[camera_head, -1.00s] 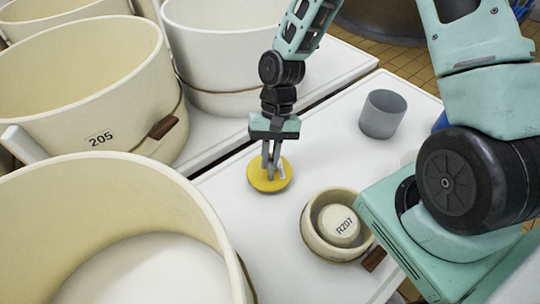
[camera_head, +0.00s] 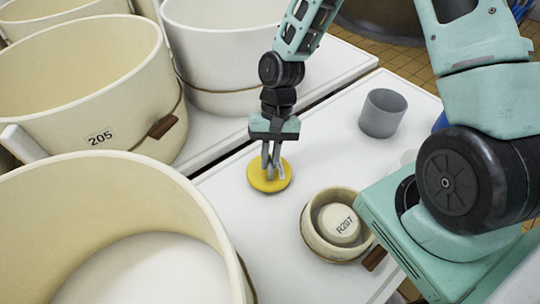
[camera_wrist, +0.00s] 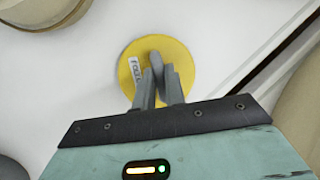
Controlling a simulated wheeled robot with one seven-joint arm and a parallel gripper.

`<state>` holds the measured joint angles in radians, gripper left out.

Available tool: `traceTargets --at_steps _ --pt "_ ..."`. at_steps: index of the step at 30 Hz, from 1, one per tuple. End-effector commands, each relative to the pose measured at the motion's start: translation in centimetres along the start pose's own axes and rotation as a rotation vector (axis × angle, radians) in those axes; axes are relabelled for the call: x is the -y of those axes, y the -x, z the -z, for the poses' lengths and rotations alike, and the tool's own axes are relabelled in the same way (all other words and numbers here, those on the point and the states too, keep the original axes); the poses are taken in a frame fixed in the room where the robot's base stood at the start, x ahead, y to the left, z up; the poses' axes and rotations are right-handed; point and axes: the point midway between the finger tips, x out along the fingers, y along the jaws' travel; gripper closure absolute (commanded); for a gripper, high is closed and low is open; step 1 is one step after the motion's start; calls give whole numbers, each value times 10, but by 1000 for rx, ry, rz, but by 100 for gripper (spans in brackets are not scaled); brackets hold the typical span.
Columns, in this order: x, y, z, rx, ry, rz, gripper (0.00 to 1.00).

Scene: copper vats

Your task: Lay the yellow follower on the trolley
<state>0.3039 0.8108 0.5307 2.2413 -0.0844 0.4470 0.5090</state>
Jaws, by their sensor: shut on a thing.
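The yellow follower (camera_head: 257,182) is a round yellow disc on the white trolley top (camera_head: 330,118), left of the small mould marked R207. It also shows in the wrist view (camera_wrist: 200,68), with a white label on it. My gripper (camera_head: 270,176) points down over the disc. Its fingers (camera_wrist: 159,90) are shut on the follower's grey upright knob at the centre. The follower looks flat; I cannot tell whether it touches the trolley top or hangs just above it.
A cream mould marked R207 (camera_head: 312,236) stands right of the follower. A grey cup (camera_head: 381,118) stands farther back. Large cream tubs, one marked 205 (camera_head: 70,115), crowd the left. The trolley top between the follower and the cup is clear.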

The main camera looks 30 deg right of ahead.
Motion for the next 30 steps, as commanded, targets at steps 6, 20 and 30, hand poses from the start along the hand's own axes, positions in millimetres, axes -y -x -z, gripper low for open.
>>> traceTargets --at_steps 6,20,30 --pt "-1 -3 1 0 0 0 100" --pt "-2 -8 4 -1 0 0 100" --pt "-2 -9 4 -1 0 0 69"
